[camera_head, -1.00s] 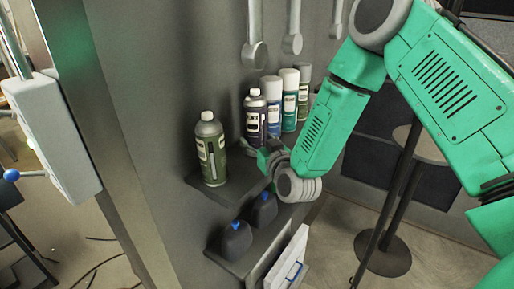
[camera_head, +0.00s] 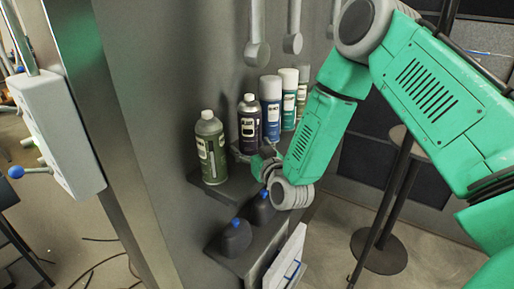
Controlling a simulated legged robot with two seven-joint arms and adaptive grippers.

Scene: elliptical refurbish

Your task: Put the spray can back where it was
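My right gripper (camera_head: 252,158) is low over the shelf, right of the olive-green can and in front of the dark can. It appears apart from the olive-green can. Its fingers are small and partly hidden, so their opening is unclear. My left gripper is out of view.
Two dark bottles with blue caps (camera_head: 236,238) stand on the lower shelf (camera_head: 232,262). Grey tools (camera_head: 257,52) hang on the wall above the cans. A grey box with a blue-knobbed lever (camera_head: 62,130) is at left. A round-based stand (camera_head: 380,250) is at right.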

